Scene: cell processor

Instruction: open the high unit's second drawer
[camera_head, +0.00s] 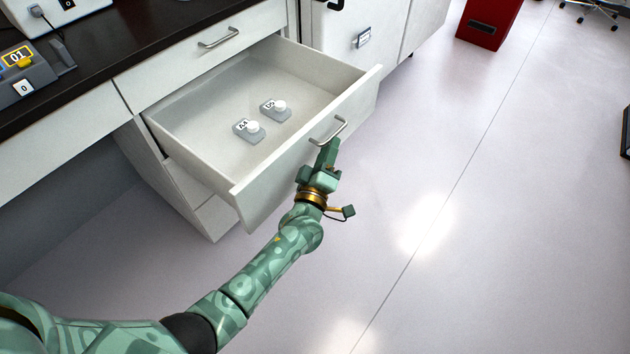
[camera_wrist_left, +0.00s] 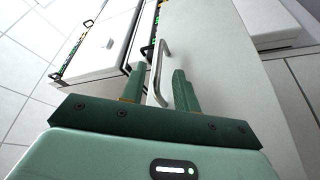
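The open drawer (camera_head: 300,160) is white and pulled well out, below a shut top drawer (camera_head: 205,62) in the white unit under the dark worktop. Its metal bar handle (camera_head: 328,133) is on the front panel; it also shows in the left wrist view (camera_wrist_left: 160,72). My left gripper (camera_head: 331,143) is at this handle. In the left wrist view its two green fingers (camera_wrist_left: 158,88) stand apart with the handle bar between them, and gaps show beside the bar. My right gripper is out of view.
Two small grey pieces with white knobs (camera_head: 249,130) (camera_head: 275,110) lie in the drawer. A labelled device (camera_head: 25,72) stands on the worktop (camera_head: 110,45). A red bin (camera_head: 488,22) stands at the back.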

